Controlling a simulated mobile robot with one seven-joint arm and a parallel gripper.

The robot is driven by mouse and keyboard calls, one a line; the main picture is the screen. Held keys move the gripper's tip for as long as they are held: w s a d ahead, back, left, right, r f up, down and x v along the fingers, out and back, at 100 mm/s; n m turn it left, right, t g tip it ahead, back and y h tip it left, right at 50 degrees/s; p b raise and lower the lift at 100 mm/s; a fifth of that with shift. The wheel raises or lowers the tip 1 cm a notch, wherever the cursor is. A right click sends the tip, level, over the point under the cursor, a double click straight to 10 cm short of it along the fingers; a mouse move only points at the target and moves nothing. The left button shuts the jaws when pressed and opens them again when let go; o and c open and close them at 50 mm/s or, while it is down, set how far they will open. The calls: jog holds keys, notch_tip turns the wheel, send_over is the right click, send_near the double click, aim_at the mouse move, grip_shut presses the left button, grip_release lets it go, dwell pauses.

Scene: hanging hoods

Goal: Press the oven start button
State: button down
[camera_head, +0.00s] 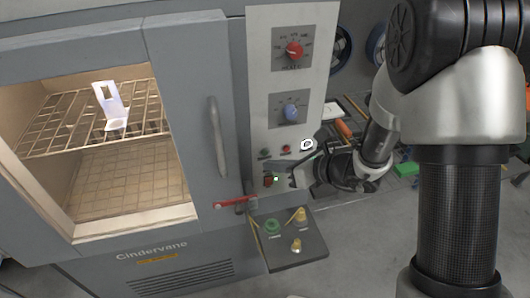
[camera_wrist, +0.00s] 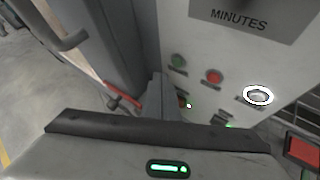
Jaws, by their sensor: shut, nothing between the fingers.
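The grey oven (camera_head: 190,90) has a pale control panel (camera_head: 255,100) on its right side. A row of buttons there has a green button (camera_head: 265,153), a red button (camera_head: 286,148) and a white button with a bright ring (camera_head: 306,144). The wrist view also shows the green (camera_wrist: 177,60), red (camera_wrist: 213,76) and white (camera_wrist: 257,95) buttons, with labels too small to read. My gripper (camera_head: 292,178) is shut and empty, just below the button row and close to the panel. In the wrist view its finger (camera_wrist: 163,98) points at the panel's lower part. I cannot tell whether it touches.
A red knob (camera_head: 294,50) and a blue knob (camera_head: 291,112) sit above the buttons. A red lever (camera_head: 235,201) and a small shelf (camera_head: 290,262) with knobs jut out below. The door handle (camera_head: 217,135) is to the left. Tools lie behind my arm.

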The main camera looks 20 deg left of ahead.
jog(key=shift+w+a, duration=0.3)
jog(key=shift+w, duration=0.25)
jog(key=shift+w+a, duration=0.1)
jog(key=shift+w, duration=0.05)
dwell(1.6)
jog(key=shift+w+a, duration=0.1)
jog(key=shift+w, duration=0.1)
jog(key=shift+w+a, duration=0.25)
jog(key=shift+w, duration=0.05)
dwell(0.9)
jog(key=shift+d+b, duration=0.1)
jog(key=shift+b, duration=0.25)
jog(key=shift+s+d, duration=0.35)
jog(key=shift+s, duration=0.3)
jog(key=shift+s+d+b, duration=0.25)
jog(key=shift+s+d, duration=0.2)
jog(key=shift+s, duration=0.25)
jog(key=shift+s+d+b, duration=0.25)
jog(key=shift+s+d, duration=0.15)
jog(key=shift+s, duration=0.35)
jog(key=shift+s+d+b, duration=0.25)
jog(key=shift+s+d, duration=0.2)
jog(key=shift+s, duration=0.25)
